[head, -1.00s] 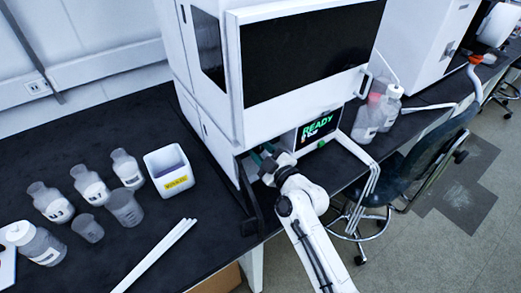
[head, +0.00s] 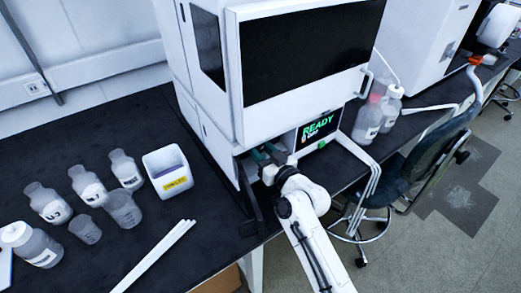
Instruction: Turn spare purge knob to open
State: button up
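My gripper (head: 262,158) is at the lower left front of the white chromatography stack (head: 226,90), below its large dark door. Its dark fingers point toward the recess beside the lit display (head: 318,128), which reads READY in green. The purge knob cannot be made out; the gripper and my white arm cover that part of the stack's front. The fingers are too small and partly hidden to tell whether they touch or hold anything.
Wash bottles (head: 368,122) stand right of the stack. A blue chair (head: 425,155) is on the floor at right.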

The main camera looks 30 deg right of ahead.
jog(key=m+p, duration=0.1)
jog(key=m, duration=0.3)
jog(key=shift+m, duration=0.3)
jog(key=shift+m+p, duration=0.35)
jog(key=shift+m, duration=1.55)
jog(key=o, duration=1)
jog(key=shift+o, duration=0.2)
jog(key=s+b, duration=0.1)
jog(key=s, duration=0.9)
jog(key=shift+s+b, duration=0.35)
jog(key=shift+s, duration=0.05)
jog(key=shift+s+f, duration=0.1)
